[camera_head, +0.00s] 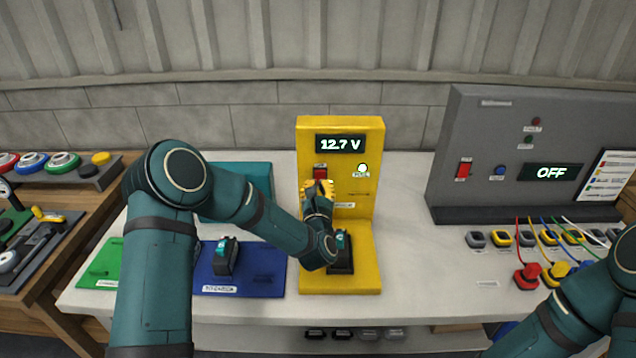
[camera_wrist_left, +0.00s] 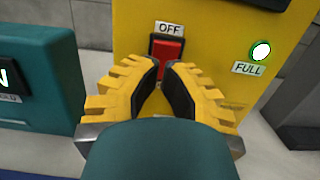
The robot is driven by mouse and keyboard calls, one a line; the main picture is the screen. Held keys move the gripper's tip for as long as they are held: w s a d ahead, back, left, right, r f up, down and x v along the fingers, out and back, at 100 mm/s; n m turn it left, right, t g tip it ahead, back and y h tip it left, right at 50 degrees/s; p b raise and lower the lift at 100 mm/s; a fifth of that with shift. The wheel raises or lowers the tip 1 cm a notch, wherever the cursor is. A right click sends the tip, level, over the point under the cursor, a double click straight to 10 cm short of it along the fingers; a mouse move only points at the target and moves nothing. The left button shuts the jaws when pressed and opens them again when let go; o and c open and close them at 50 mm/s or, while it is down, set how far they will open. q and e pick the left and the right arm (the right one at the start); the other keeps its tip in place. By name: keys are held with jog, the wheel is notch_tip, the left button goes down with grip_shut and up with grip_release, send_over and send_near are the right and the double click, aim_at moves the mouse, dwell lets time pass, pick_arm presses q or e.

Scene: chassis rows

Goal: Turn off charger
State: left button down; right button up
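The yellow charger (camera_head: 365,262) stands mid-bench, its display (camera_head: 340,144) reading 12.7 V. A red switch (camera_head: 320,171) sits under the display; the left wrist view shows this switch (camera_wrist_left: 167,50) below an OFF label (camera_wrist_left: 170,29). The FULL light (camera_wrist_left: 260,51) glows whitish green. A dark battery with a teal top (camera_head: 342,250) stands on the charger's base, partly behind my left wrist. My left gripper (camera_wrist_left: 167,66) has its yellow fingertips close together, directly at the lower part of the switch; contact cannot be told. My right arm shows at lower right, its gripper out of view.
A blue mat (camera_head: 265,268) with another battery (camera_head: 224,258) lies left of the charger. A teal unit (camera_head: 250,180) stands behind it. A grey panel (camera_head: 460,130) reading OFF stands right, with cables and plugs in front. Bench between charger and panel is clear.

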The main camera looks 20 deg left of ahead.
aim_at(320, 178)
pick_arm(q)
jog(key=shift+x, duration=0.95)
jog(key=shift+r, duration=0.1)
jog(key=shift+w+a+g, duration=0.1)
jog(key=shift+w+g, duration=0.15)
jog(key=shift+g, duration=0.05)
jog(key=shift+a+r+g+h, duration=0.1)
jog(key=shift+r+g+h, duration=0.25)
jog(key=shift+g, duration=0.25)
jog(key=shift+w, duration=0.1)
jog(key=shift+f, duration=0.1)
